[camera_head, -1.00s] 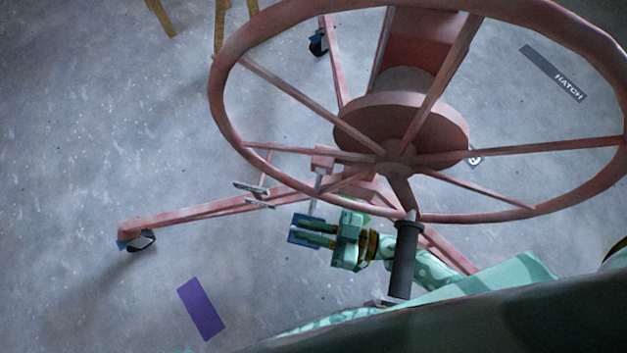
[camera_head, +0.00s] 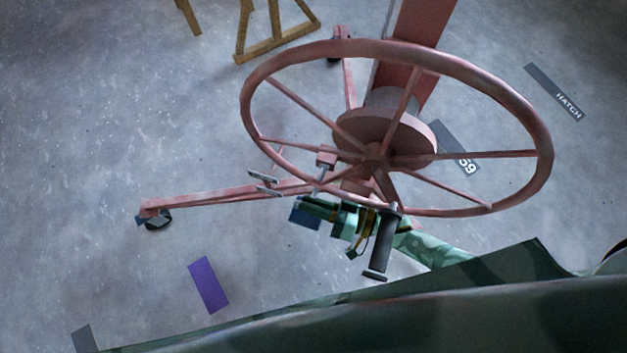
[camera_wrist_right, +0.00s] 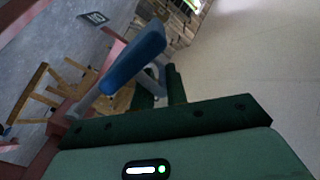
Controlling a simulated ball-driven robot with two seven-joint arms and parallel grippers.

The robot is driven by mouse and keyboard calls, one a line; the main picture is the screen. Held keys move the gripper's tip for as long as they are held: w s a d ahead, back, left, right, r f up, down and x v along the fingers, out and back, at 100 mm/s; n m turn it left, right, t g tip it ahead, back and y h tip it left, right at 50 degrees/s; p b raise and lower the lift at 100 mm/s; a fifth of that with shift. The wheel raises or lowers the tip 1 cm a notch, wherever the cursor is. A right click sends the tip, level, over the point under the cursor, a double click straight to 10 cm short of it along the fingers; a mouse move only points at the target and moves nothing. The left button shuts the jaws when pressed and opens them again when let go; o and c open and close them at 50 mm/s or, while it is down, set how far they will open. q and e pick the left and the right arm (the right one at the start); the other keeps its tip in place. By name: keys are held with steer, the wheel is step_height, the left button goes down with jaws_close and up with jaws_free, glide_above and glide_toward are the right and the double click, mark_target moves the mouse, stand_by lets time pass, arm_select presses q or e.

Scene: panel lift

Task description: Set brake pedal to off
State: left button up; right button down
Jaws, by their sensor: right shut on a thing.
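The brake pedal shows as a blue pad (camera_head: 303,214) on a grey lever below the near-left rim of the big red handwheel (camera_head: 546,150). My right gripper (camera_head: 316,208) is at the pad, its fingers pointing left, and is shut on the pedal. In the right wrist view the blue pad (camera_wrist_right: 134,60) is large and tilted on its grey arm. The green fingers (camera_wrist_right: 162,88) are close behind it, and their exact contact is partly hidden. My left gripper is not in view.
A red leg (camera_head: 225,203) with a castor runs left across the floor. A black-gripped crank handle (camera_head: 383,245) hangs from the wheel rim close to my right wrist. Wooden trestles (camera_head: 270,45) stand at the back. A purple floor patch (camera_head: 208,285) lies at lower left, with open floor around it.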

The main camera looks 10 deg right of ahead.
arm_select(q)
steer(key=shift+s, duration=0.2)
arm_select(e)
steer(key=shift+s+a, duration=0.15)
steer(key=shift+s, duration=0.2)
steer(key=c, duration=1.5)
jaws_free()
steer(key=shift+w, duration=0.2)
steer(key=shift+s+d, duration=0.1)
steer(key=shift+d, duration=0.25)
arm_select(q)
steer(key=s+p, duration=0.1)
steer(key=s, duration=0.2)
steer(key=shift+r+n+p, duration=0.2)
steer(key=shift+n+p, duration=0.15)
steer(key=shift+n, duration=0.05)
arm_select(e)
steer(key=v, duration=1.5)
steer(key=shift+s+d, duration=0.2)
steer(key=shift+d, duration=0.15)
